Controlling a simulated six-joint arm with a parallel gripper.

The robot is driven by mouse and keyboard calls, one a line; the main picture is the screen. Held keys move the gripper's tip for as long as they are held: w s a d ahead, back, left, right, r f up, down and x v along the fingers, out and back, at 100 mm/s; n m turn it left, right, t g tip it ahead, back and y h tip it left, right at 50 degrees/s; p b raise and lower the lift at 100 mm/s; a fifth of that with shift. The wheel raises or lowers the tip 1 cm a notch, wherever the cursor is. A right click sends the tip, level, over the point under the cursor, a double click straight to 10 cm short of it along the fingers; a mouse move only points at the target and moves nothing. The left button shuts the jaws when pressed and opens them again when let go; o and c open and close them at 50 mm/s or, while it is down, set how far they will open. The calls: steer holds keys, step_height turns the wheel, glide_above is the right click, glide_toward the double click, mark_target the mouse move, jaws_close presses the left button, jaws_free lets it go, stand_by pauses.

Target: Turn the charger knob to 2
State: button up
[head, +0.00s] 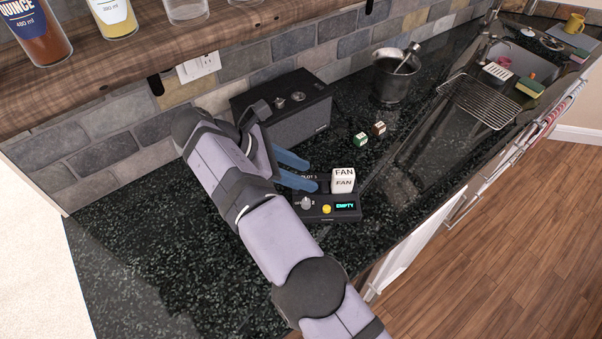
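The charger (338,213) is a low black box on the dark stone counter. Its front has a small grey knob (306,203), a yellow button (327,209) and a lit display (346,206) reading EMPTY. A "2" shows just right of the knob; where the knob points is too small to tell.
A black speaker-like box (300,125) stands behind my gripper. Green (361,139) and brown (379,128) small blocks lie behind the charger. A metal pot (389,84) and wire rack (478,101) are farther right. The left counter is clear; its front edge is near the charger.

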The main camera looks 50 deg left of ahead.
steer(key=w+d+r+m+p, duration=0.2)
steer(key=w+d+r, duration=0.1)
steer(key=w+r, duration=0.4)
steer(key=m+g+y, duration=0.3)
steer(key=m+g, duration=0.3)
steer(key=g, duration=0.2)
glide_above(305, 200)
step_height(305, 200, down, 9)
steer(key=shift+d+f+p, duration=0.1)
steer(key=shift+p, duration=0.3)
steer(key=shift+m, duration=0.3)
steer(key=shift+f+p, duration=1.3)
steer(key=shift+f, duration=2.35)
steer(key=shift+c, duration=0.2)
